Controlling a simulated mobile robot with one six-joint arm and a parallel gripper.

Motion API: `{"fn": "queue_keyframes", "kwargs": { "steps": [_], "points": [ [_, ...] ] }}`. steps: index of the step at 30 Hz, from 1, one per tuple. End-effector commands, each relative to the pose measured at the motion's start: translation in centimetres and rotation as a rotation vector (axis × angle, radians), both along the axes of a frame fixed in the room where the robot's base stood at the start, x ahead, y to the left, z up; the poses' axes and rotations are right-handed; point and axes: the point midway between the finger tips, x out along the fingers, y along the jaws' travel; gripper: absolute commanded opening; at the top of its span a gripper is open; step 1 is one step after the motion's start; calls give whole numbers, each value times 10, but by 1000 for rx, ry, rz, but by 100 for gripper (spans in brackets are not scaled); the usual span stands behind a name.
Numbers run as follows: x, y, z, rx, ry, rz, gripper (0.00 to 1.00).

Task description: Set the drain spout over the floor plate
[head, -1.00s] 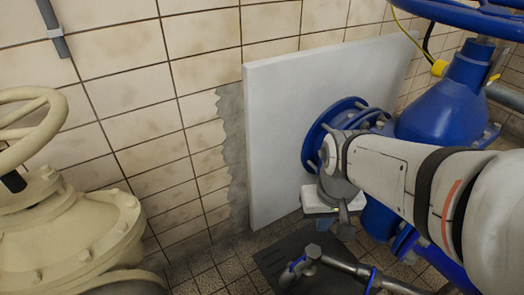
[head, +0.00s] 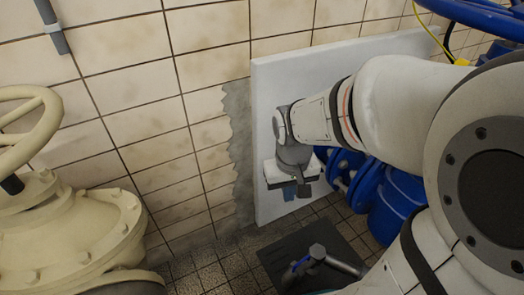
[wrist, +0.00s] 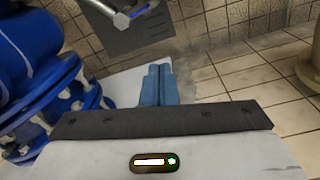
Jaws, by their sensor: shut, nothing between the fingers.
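The drain spout is a grey metal pipe with a blue band (head: 317,254), low in the head view; it also shows at the top of the wrist view (wrist: 122,20). The floor plate (head: 345,236) is a dark square on the tiled floor. In both views the spout overlaps the plate; its height above it is hard to judge. It also shows in the wrist view (wrist: 118,42). My gripper (head: 297,192) is shut and empty, in front of the white wall panel, above and apart from the spout. Its blue fingers are together in the wrist view (wrist: 157,84).
Blue flanged pipework (head: 385,195) stands right of my gripper, partly behind my arm. A white panel (head: 272,100) covers part of the tiled wall. A cream valve with handwheel (head: 70,235) stands at the left. Some tiled floor is clear between it and the plate.

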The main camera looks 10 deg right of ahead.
Motion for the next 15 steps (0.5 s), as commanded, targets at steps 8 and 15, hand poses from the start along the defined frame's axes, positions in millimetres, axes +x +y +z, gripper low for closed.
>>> {"fn": "queue_keyframes", "kwargs": {
  "steps": [8,15],
  "points": [
    [74,-1,-55,-43,96,78,0],
    [116,3,-131,-66,171,159,0]
  ]
}}
